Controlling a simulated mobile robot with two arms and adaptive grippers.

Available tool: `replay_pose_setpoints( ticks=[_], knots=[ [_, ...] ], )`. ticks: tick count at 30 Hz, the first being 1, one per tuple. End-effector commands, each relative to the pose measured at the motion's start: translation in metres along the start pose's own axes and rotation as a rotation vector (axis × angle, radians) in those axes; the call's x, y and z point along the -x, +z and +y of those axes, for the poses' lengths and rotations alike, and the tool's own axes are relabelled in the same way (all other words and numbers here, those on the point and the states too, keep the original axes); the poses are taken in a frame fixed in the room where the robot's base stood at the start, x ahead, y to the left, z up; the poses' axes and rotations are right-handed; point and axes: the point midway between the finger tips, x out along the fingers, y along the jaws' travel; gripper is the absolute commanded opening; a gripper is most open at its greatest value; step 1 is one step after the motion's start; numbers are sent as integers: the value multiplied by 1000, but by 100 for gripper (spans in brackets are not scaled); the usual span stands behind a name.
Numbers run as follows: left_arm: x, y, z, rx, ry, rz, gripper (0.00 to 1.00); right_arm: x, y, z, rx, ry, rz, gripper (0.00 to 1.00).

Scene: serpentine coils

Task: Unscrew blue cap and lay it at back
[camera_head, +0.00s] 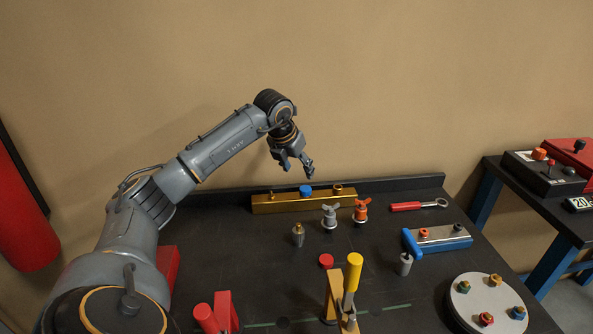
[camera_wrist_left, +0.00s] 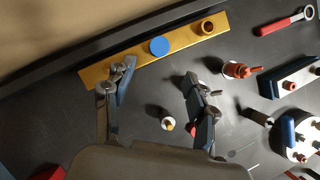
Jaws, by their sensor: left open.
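The blue cap (camera_head: 306,190) sits on the middle of a long brass-coloured block (camera_head: 271,204) near the back edge of the table. It also shows in the left wrist view as a round blue disc (camera_wrist_left: 159,46) on the gold block (camera_wrist_left: 183,38). My left gripper (camera_head: 303,171) is open and empty, held above the block and close to the cap in the head view. In the left wrist view its two fingers (camera_wrist_left: 157,92) are spread apart, and the cap lies beyond them, apart from both. My right gripper is not in view.
Grey (camera_head: 329,215) and orange (camera_head: 361,210) winged valves stand in front of the block. A small brass-and-grey fitting (camera_head: 298,233) stands to the left. A red wrench (camera_head: 419,205) lies to the right. A raised dark ledge (camera_head: 404,183) runs along the back.

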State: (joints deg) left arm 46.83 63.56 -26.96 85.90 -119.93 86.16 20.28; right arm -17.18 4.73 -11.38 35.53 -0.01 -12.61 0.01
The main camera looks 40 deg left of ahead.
Motion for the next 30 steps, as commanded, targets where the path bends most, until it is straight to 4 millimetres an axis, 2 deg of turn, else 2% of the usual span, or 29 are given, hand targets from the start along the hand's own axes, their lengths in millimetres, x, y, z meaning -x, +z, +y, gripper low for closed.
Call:
replay_pose_setpoints(
  ticks=[9, 15, 19, 26, 27, 30],
  knots=[
    [-62, -4, -1, 2, -2, 4, 57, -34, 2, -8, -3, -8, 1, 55],
    [-87, -1, 0, 1, 1, 3, 57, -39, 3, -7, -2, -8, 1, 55],
    [-94, -1, 0, 2, 1, 2, 57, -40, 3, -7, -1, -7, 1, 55],
    [-95, -1, 0, 2, 1, 3, 57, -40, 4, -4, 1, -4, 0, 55],
    [-95, 0, 0, 2, 1, 3, 55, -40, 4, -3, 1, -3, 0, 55],
    [-95, -1, 0, 2, 1, 3, 34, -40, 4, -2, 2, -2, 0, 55]
  ],
)
